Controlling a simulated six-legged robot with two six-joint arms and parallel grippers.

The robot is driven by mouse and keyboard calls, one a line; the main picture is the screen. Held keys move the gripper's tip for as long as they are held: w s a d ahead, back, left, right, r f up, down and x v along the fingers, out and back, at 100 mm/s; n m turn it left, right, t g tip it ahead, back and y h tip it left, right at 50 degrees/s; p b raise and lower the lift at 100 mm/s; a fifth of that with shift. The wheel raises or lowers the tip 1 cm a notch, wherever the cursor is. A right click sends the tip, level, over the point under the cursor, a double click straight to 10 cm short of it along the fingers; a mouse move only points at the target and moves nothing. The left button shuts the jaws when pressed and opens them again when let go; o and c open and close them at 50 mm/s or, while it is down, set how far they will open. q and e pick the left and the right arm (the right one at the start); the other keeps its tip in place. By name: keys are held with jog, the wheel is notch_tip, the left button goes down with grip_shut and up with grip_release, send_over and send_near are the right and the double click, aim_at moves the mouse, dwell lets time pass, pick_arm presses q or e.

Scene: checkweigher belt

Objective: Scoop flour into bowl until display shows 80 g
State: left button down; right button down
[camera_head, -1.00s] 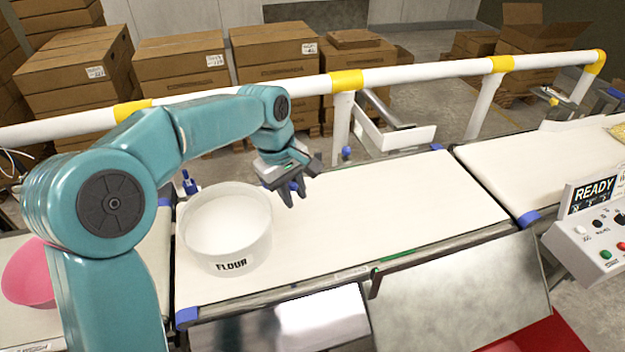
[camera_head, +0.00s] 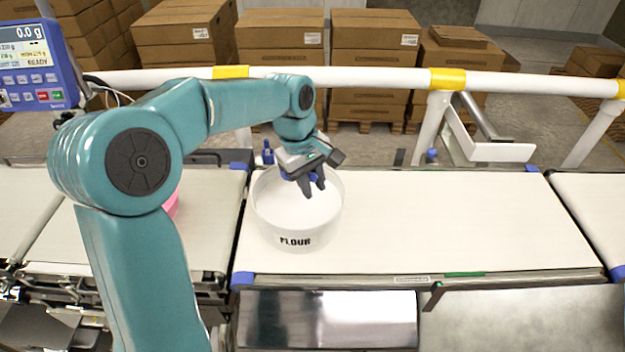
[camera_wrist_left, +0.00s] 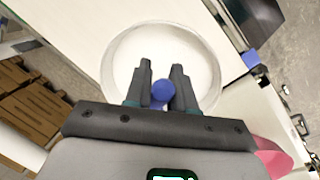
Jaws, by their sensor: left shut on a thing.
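My left gripper (camera_head: 312,184) is above the flour tub (camera_head: 298,240), a white round tub labelled FLOUR on the belt. It is shut on a small blue thing (camera_wrist_left: 162,92), seen between the fingers in the left wrist view; I cannot tell its full shape, but it may be the scoop's handle. White flour (camera_wrist_left: 203,68) shows inside the tub. The pink bowl (camera_head: 173,204) is mostly hidden behind my left arm; a pink edge also shows in the left wrist view (camera_wrist_left: 272,157). The blue scale display (camera_head: 27,45) at top left reads 0.0 g. My right gripper is out of view.
A white rail (camera_head: 375,78) with yellow bands runs behind the belt. The white belt (camera_head: 450,220) right of the tub is clear. Stacked cardboard boxes (camera_head: 280,45) stand behind the rail. A white tray (camera_head: 490,150) hangs behind the belt.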

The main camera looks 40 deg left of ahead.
pick_arm(q)
jog(key=shift+f+b, duration=3.95)
jog(key=shift+f, duration=1.65)
jog(key=shift+r, duration=0.15)
notch_tip(320, 180, up, 12)
jog(key=p, duration=1)
jog(key=shift+f, duration=0.2)
